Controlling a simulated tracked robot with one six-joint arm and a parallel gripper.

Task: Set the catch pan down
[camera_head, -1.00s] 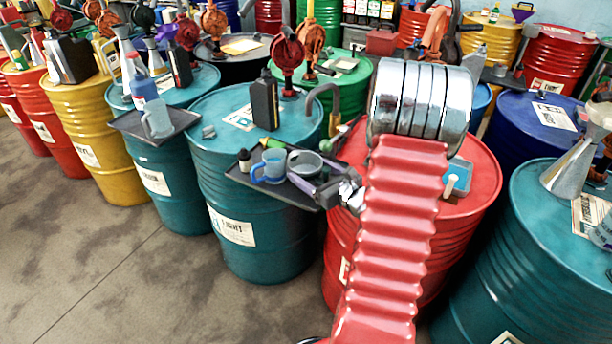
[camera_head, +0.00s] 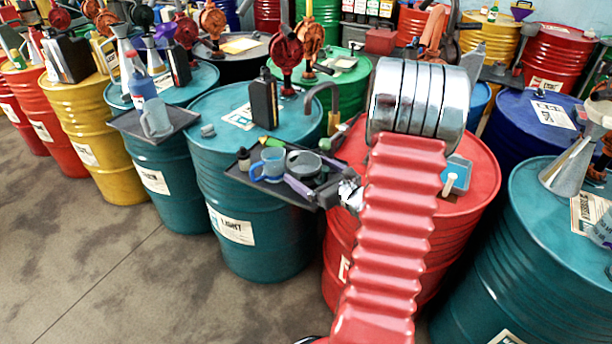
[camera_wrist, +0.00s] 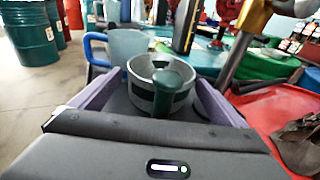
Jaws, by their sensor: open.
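The catch pan (camera_head: 303,164) is a small round grey metal pan on a dark side tray (camera_head: 262,184) at the teal drum's edge. In the wrist view the pan (camera_wrist: 142,98) sits between the two purple fingers of my gripper (camera_wrist: 157,82). A dark green handle (camera_wrist: 173,90) rises at its near side. My gripper (camera_head: 306,172) is open, with one finger on each side of the pan. The near part of the pan is partly hidden by the green handle, and whether its base rests flat is hard to see.
A blue-handled mug (camera_head: 268,165) and a small dark bottle (camera_head: 244,160) stand beside the pan on the tray. A black bottle (camera_head: 264,103) stands on the teal drum (camera_head: 222,110) behind. The red drum (camera_head: 478,180) is close at right. Open floor (camera_head: 130,285) lies at front left.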

